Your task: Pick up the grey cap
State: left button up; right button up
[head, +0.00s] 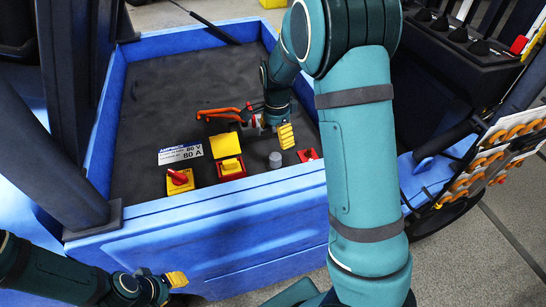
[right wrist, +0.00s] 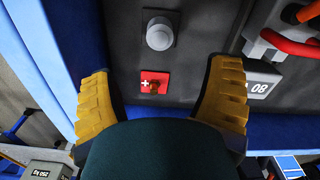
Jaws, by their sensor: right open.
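The grey cap (head: 275,159) is a short round knob standing on the dark panel floor of the blue tray. In the right wrist view the grey cap (right wrist: 160,33) is upright, ahead of the gap between my fingers. My right gripper (head: 276,130) is just behind the cap in the head view, with yellow ribbed fingers.
A red plus-marked terminal (head: 307,155) is right of the cap; it shows in the wrist view (right wrist: 153,84). A yellow-lidded red switch box (head: 230,166), a red rotary knob (head: 179,178) and an orange-red cable lever (head: 220,112) are to the left. The blue wall (head: 200,227) borders the front.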

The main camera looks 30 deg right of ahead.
aim_at(275, 156)
notch_tip(275, 156, down, 6)
jog(key=shift+r+b, duration=0.1)
jog(key=shift+b, duration=0.4)
jog(key=shift+a+f+b, duration=0.15)
jog(key=shift+f+b, duration=0.25)
jog(key=shift+f, duration=0.95)
jog(key=shift+a+f+b, duration=0.1)
jog(key=shift+f+b, duration=0.25)
jog(key=shift+f, duration=0.95)
jog(key=shift+r, duration=0.1)
jog(key=c, duration=0.8)
